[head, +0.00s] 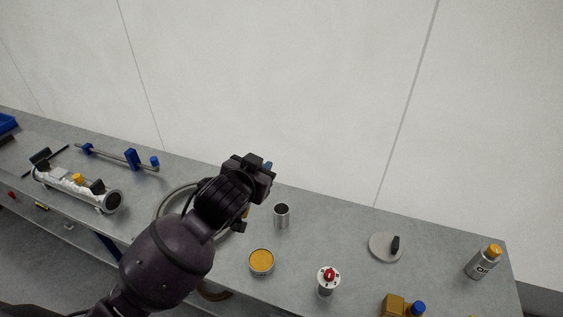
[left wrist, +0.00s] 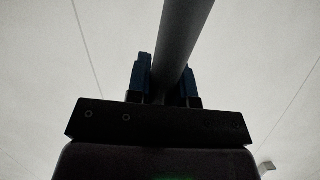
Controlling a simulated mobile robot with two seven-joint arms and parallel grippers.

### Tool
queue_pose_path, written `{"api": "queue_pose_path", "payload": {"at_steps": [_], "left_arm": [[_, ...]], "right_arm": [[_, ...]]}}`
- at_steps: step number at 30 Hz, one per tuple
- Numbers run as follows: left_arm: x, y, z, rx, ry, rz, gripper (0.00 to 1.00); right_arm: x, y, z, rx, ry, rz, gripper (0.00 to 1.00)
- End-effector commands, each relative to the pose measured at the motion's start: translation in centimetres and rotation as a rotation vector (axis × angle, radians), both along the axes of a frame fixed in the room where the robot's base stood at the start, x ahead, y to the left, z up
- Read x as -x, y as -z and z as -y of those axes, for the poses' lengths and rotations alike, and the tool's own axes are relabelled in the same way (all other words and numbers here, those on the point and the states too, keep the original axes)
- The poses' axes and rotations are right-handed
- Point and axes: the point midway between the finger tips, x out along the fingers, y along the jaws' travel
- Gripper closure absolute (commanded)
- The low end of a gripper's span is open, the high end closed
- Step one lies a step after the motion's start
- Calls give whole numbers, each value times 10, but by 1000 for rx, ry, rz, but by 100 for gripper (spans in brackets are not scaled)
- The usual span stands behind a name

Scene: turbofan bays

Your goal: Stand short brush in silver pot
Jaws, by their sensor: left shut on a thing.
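The silver pot (head: 281,217) is a small open metal cylinder standing upright on the grey bench. My left gripper (head: 267,167) is above the bench, up and left of the pot in the head view, and apart from it. In the left wrist view its blue fingers (left wrist: 167,80) are shut on a smooth grey rod, which I take for the handle of the short brush (left wrist: 185,30). No bristles can be made out. In the head view the brush is mostly hidden by my gripper and arm. My right gripper is not in view.
Near the pot are an orange-topped tin (head: 261,262), a red-topped white canister (head: 327,281) and a grey disc (head: 384,248) with a black piece. A ring (head: 166,207) lies partly behind my arm. A wall rises behind the bench.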

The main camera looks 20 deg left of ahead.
Motion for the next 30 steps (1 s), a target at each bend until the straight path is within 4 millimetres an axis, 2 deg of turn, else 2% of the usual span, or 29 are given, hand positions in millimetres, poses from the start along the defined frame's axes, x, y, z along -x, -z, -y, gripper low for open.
{"api": "queue_pose_path", "payload": {"at_steps": [1, 9, 15, 21, 26, 30], "left_arm": [[-19, 24, 1, 25, -6, 12, 100], [-99, 67, 4, 136, -22, 176, 100], [-138, 92, 6, 196, -22, 275, 100], [-153, 97, 7, 220, -19, 327, 100], [-154, 100, 7, 222, -17, 333, 100], [-154, 110, 7, 221, -18, 330, 100]], "right_arm": [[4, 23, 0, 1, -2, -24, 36], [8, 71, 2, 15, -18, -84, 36], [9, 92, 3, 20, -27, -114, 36], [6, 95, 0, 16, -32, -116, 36], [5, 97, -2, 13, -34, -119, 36], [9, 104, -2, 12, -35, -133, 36]]}}
